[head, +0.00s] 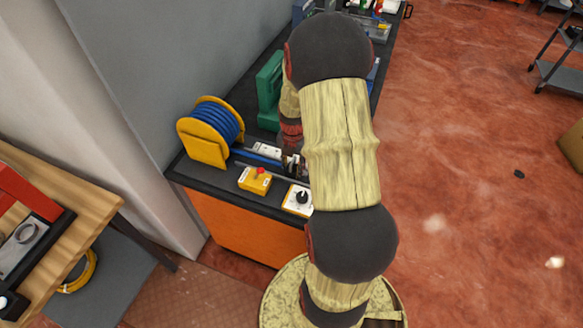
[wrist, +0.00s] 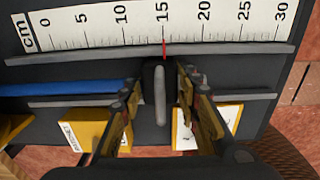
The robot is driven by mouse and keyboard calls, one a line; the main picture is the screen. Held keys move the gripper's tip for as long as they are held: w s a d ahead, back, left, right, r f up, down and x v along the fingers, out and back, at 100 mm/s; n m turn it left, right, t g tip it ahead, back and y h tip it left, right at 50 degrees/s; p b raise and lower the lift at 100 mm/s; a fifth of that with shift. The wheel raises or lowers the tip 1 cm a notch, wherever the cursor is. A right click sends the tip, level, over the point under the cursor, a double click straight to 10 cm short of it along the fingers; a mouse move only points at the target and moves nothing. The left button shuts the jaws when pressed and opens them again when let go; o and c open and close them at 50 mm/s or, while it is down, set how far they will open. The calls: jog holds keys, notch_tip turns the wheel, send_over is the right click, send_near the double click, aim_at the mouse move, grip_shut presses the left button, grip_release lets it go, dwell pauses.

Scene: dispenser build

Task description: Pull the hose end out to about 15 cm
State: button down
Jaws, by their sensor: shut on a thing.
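In the wrist view my gripper (wrist: 158,80) is shut on the dark hose end (wrist: 153,78), with one finger on each side. A light grey upright bar shows in the middle of that block. The blue hose (wrist: 70,88) runs straight in from the left and passes behind the left finger. The white cm ruler (wrist: 100,35) lies beyond it, with a red mark (wrist: 164,48) at 15. The hose end is about level with that mark. In the head view the blue hose is wound on a yellow reel (head: 207,148), and my arm hides most of the gripper.
A yellow box with a red button (head: 255,180) and a white plate with a black knob (head: 299,198) sit along the bench's near edge. A green stand (head: 268,90) is behind. A wooden table (head: 75,210) is at left. The red floor at right is mostly clear.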

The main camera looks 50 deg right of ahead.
jog(key=c, duration=1.2)
grip_release()
jog(key=shift+s, duration=0.1)
jog(key=shift+c, duration=0.2)
notch_tip(320, 180, up, 12)
